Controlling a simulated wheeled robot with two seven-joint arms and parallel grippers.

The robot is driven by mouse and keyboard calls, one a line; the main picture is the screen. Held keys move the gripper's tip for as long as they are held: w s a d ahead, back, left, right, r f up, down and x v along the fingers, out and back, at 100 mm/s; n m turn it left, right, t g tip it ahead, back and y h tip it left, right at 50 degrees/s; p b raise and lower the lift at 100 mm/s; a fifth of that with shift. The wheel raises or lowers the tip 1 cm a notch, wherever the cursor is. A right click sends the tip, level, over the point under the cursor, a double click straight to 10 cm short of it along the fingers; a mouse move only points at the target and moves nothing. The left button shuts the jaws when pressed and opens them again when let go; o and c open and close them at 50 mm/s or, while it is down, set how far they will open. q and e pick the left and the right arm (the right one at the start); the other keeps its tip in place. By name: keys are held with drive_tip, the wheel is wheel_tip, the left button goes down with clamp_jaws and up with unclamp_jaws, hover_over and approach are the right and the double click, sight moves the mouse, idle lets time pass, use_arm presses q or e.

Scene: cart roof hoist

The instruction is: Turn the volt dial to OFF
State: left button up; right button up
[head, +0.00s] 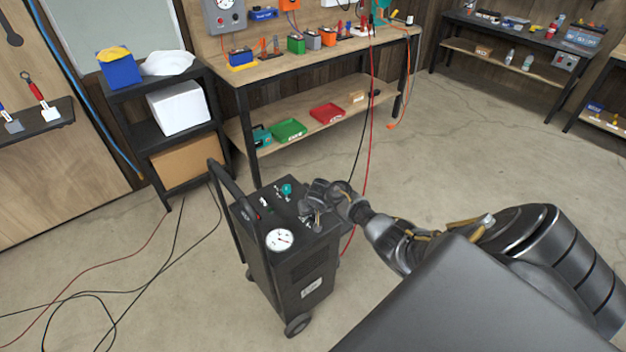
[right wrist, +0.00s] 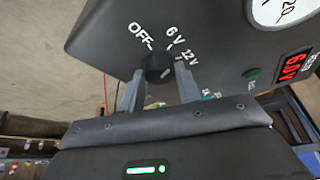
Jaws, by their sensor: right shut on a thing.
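The volt dial (right wrist: 158,66) is a dark round knob on the top panel of the black wheeled charger cart (head: 310,278). White labels OFF, 6V and 12V stand around it in the right wrist view. My right gripper (head: 312,217) reaches down onto the cart's top panel. In the right wrist view its two fingers are shut on the dial, one on each side. The red display (right wrist: 293,65) reads about 6.0. In the head view the gripper hides the dial. My left gripper is not in view.
A white round gauge (head: 279,240) and a teal knob (head: 286,190) are on the cart's top. The cart's handle (head: 232,187) rises at its left. A workbench (head: 290,58) and a shelf (head: 130,110) stand behind. Cables lie on the floor at left.

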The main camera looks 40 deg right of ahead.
drive_tip(key=n+y, duration=0.1)
drive_tip(key=n, duration=0.2)
drive_tip(key=shift+d+p, duration=0.1)
drive_tip(key=shift+p, duration=0.3)
drive_tip(key=n+y, duration=0.1)
drive_tip(key=n, duration=0.1)
drive_tip(key=shift+d+n, duration=0.1)
drive_tip(key=shift+n, duration=0.2)
drive_tip(key=n+y+b, duration=0.1)
drive_tip(key=n, duration=0.2)
drive_tip(key=shift+d+f+b, duration=0.1)
drive_tip(key=shift+f+b, duration=0.05)
drive_tip(key=shift+b, duration=0.15)
drive_tip(key=shift+n+y+b, duration=0.5)
drive_tip(key=shift+n+b, duration=0.1)
drive_tip(key=shift+n, duration=0.4)
drive_tip(key=o, duration=1)
drive_tip(key=shift+r, duration=0.2)
